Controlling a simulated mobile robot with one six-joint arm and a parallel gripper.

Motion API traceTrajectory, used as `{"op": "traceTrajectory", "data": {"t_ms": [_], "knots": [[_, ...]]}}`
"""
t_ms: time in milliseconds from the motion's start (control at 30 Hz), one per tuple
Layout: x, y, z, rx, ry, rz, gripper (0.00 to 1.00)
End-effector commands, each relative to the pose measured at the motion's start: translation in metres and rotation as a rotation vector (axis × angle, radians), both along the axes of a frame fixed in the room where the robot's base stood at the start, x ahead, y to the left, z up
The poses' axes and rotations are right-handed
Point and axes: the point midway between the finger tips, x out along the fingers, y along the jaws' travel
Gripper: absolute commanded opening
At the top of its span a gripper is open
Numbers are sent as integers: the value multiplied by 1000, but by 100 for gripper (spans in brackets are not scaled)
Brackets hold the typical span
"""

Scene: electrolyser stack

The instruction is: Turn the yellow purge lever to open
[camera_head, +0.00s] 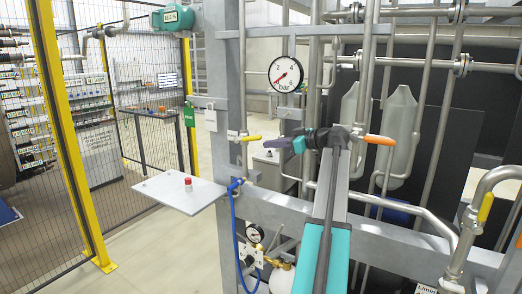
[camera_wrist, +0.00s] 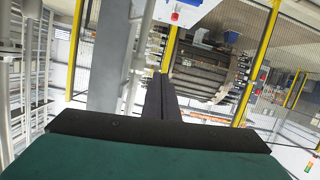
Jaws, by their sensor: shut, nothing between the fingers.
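A small yellow lever (camera_head: 250,138) sits on a thin pipe left of centre in the head view, pointing roughly sideways. I cannot tell from labels which one is the purge lever. My gripper (camera_head: 268,143) points left, with its fingertips close to the small yellow lever; contact cannot be made out. The wrist view shows its dark fingers (camera_wrist: 158,80) together and empty. I make out neither yellow lever in the wrist view.
An orange-handled valve (camera_head: 380,139) is just right of my wrist. A pressure gauge (camera_head: 285,74) hangs above. A grey plate with a red button (camera_head: 188,183) juts out at left. Steel pipes and grey frame beams surround my arm. A mesh fence (camera_head: 125,110) stands further left.

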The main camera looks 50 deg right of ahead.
Motion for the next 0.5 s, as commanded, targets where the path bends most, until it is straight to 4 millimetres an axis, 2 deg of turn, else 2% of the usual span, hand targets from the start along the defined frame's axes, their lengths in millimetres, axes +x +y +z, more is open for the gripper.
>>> {"op": "traceTrajectory", "data": {"t_ms": [500], "knots": [[1, 1, 1, 381, 39, -99, 0]]}}
